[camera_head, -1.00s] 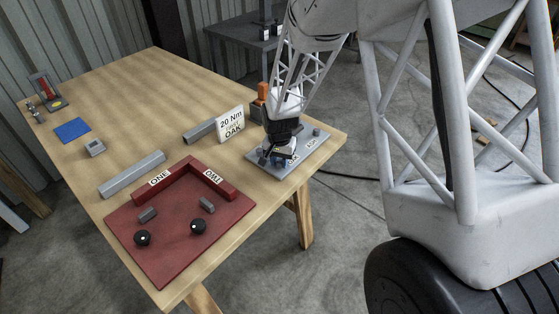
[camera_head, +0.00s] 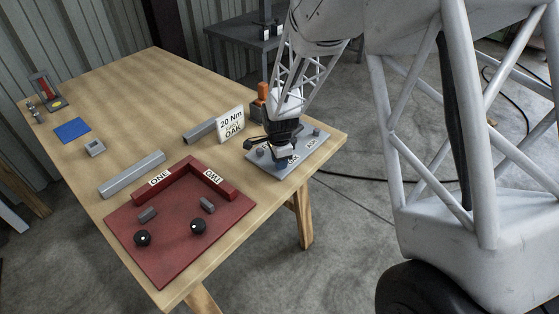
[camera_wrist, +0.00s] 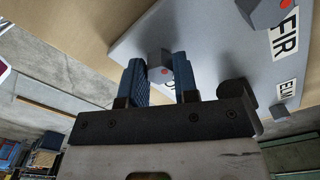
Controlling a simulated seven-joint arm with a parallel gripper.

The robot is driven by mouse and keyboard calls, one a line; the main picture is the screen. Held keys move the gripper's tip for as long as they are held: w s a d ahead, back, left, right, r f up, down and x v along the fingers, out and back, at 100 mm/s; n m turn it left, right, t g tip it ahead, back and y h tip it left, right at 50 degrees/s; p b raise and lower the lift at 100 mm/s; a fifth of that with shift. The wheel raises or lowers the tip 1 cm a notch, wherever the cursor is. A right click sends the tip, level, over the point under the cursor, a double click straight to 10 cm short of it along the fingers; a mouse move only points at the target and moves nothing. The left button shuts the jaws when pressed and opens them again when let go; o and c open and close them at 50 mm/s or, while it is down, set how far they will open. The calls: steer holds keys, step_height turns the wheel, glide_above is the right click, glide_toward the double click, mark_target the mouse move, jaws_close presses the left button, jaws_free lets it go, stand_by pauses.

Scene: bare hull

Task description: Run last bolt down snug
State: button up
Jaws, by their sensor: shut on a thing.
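A grey plate (camera_head: 268,169) lies near the table's right corner and carries bolts beside white labels. My gripper (camera_head: 283,157) is over the plate, pointing down. In the wrist view, the blue fingers of my gripper (camera_wrist: 160,80) are shut on a grey hex bolt (camera_wrist: 158,60) with a red dot. That bolt's label is mostly hidden behind a finger. A second bolt (camera_wrist: 268,12) with a red dot stands near the labels FIR (camera_wrist: 285,35) and ELM (camera_wrist: 287,90). In the head view a bolt (camera_head: 316,132) shows at the plate's far end. How far down the held bolt sits cannot be told.
A white sign (camera_head: 231,124) reading 20 Nm and OAK stands left of the plate, near an orange-topped object (camera_head: 262,92). A red mat (camera_head: 173,251) with grey and black parts lies at the front. A grey bar (camera_head: 132,174) lies beyond it. The table's middle is clear.

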steer(key=shift+m, duration=1.2)
steer(key=shift+r, duration=0.1)
steer(key=o, duration=0.9)
steer(key=shift+o, duration=0.2)
steer(key=shift+r, duration=3.8)
steer(key=shift+r, duration=0.15)
